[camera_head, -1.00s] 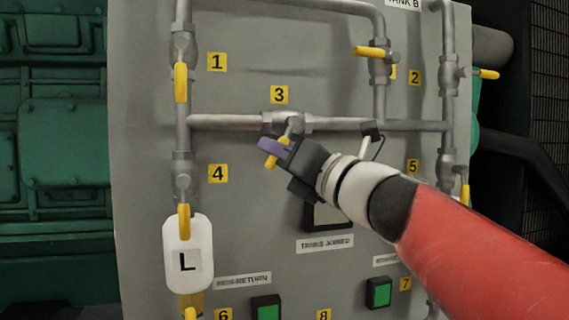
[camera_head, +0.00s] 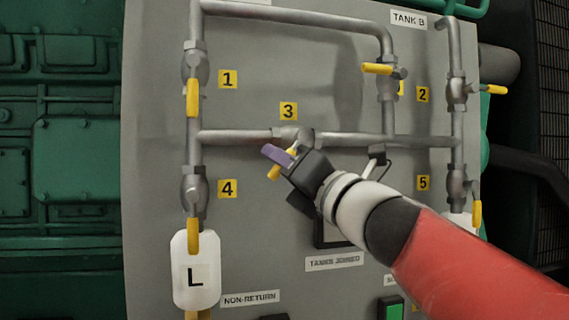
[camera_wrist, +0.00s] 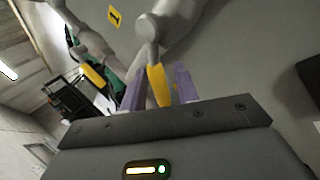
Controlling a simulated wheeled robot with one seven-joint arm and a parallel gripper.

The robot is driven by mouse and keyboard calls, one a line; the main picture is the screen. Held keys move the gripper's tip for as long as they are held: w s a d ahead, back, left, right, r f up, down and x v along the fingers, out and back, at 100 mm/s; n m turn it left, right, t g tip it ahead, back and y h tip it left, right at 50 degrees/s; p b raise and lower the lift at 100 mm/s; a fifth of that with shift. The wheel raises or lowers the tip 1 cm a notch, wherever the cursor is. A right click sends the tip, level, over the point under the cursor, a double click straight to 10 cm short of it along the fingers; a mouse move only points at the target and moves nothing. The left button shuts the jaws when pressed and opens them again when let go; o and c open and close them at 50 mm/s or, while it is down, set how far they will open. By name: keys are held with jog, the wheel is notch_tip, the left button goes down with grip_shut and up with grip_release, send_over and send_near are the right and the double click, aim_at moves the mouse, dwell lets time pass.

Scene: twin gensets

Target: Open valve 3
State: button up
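Valve 3 (camera_head: 291,136) sits on the horizontal pipe just under the yellow "3" label (camera_head: 288,111). Its yellow handle (camera_head: 274,172) slants down and to the left from the valve body. My gripper (camera_head: 279,156), with purple fingers, is at this handle and hides part of it. In the wrist view the yellow handle (camera_wrist: 158,87) lies between the two purple fingers of my gripper (camera_wrist: 159,90).
Valve 1's handle (camera_head: 193,97) hangs down at the left; valve 4's handle (camera_head: 194,236) hangs below it, by a white "L" tag (camera_head: 196,284). Valve 2 has yellow handles (camera_head: 378,69) near it. A "TANKS JOINED" plate (camera_head: 334,261) lies below my gripper.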

jog(key=v, duration=0.7)
jog(key=shift+s+d+b, duration=0.25)
jog(key=shift+b, duration=0.05)
jog(key=shift+f, duration=0.15)
